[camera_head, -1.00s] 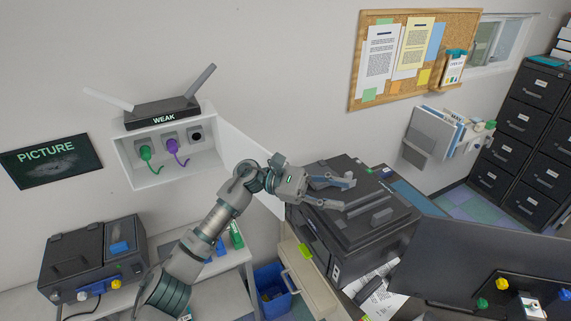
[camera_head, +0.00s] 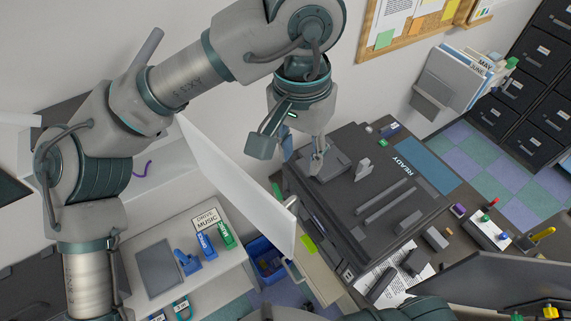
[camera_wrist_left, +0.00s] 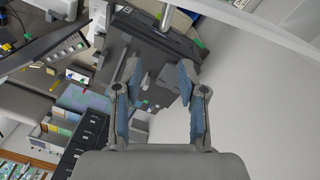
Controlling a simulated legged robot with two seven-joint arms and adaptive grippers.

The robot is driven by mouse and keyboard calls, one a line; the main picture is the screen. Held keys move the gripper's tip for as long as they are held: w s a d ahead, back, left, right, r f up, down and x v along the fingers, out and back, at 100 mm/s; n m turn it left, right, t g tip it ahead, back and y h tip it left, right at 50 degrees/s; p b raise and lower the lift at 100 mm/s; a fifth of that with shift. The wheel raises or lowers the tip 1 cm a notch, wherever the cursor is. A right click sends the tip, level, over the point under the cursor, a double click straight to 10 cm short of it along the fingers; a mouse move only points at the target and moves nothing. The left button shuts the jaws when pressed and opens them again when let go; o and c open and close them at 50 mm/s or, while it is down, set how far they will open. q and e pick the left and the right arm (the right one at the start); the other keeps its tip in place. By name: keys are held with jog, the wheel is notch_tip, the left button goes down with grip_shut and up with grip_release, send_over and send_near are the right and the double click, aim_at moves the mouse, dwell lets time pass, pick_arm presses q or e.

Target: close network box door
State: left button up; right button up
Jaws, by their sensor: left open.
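The white network box (camera_head: 168,160) is on the wall at the left in the head view, largely hidden behind my left arm. Its white door (camera_head: 235,185) stands open, sticking out from the box's right side toward the camera. My left gripper (camera_head: 290,152) is open and empty, just right of the door and above the black copier. In the left wrist view, the gripper's two fingers (camera_wrist_left: 158,80) are spread with nothing between them. Contact with the door cannot be told. A pale strip crosses the top right there, perhaps the door edge. My right gripper is not in view.
The black copier (camera_head: 375,205) stands right of the door. A white shelf (camera_head: 230,270) with blue and green items is below the box. A blue bin (camera_head: 262,252) stands on the floor. A dark monitor (camera_head: 490,285) is at lower right.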

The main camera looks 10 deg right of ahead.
aim_at(295, 207)
pick_arm(q)
jog(key=f, duration=0.1)
jog(key=s+f+b, duration=0.1)
jog(key=f, duration=0.1)
jog(key=shift+a+f, duration=0.1)
jog(key=shift+a, duration=0.1)
jog(key=f, duration=0.6)
jog(key=w+f, duration=0.1)
jog(key=f, duration=0.2)
jog(key=shift+f, duration=0.35)
jog(key=f, duration=0.3)
jog(key=shift+s+f, duration=0.15)
jog(key=shift+s, duration=0.05)
jog(key=shift+f, duration=0.4)
grip_shut()
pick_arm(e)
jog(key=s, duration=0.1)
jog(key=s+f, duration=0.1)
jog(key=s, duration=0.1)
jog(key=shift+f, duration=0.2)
